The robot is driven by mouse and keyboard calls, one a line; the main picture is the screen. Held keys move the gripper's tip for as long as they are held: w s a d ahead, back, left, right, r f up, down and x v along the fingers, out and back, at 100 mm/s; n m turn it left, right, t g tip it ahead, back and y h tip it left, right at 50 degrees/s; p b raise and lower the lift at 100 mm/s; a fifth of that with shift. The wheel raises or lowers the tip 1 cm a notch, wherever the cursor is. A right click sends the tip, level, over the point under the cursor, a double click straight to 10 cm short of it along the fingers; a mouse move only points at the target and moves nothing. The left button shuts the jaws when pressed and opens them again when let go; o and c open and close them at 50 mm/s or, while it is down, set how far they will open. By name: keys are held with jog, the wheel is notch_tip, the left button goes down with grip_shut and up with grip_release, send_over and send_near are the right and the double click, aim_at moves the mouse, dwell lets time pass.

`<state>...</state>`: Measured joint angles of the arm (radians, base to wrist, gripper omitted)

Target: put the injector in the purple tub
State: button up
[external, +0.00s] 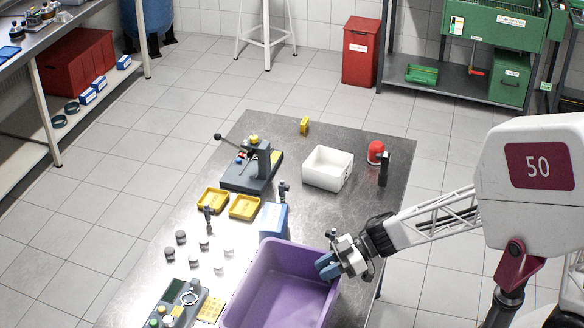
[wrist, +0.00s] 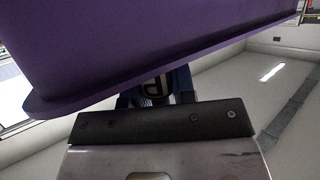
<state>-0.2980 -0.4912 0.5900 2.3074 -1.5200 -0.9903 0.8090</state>
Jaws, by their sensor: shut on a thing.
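The purple tub (external: 262,306) stands at the near edge of the table, its open top facing up. My gripper (external: 324,266) is at the tub's right rim, its blue fingers reaching over it. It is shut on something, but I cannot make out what. In the wrist view the tub's wall and rim (wrist: 150,45) fill the top and cover the fingertips; only parts of the blue fingers show below the rim. I cannot tell whether the fingers touch the rim. Two small dark upright parts stand on the table, one behind the blue box (external: 283,190), one left of it (external: 208,214); I cannot tell if either is an injector.
A blue box (external: 273,221) stands just behind the tub. Yellow trays (external: 244,207), a black press (external: 252,172), a white bin (external: 327,168) and a red item (external: 375,152) are farther back. Several small cylinders and a control panel (external: 175,304) lie left of the tub.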

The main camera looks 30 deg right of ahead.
jog(key=shift+f, duration=0.65)
jog(key=o, duration=0.9)
jog(key=shift+f, duration=0.1)
jog(key=shift+s, duration=0.1)
jog(key=shift+d+r, duration=0.15)
jog(key=shift+r, duration=0.6)
jog(key=shift+v, duration=5.85)
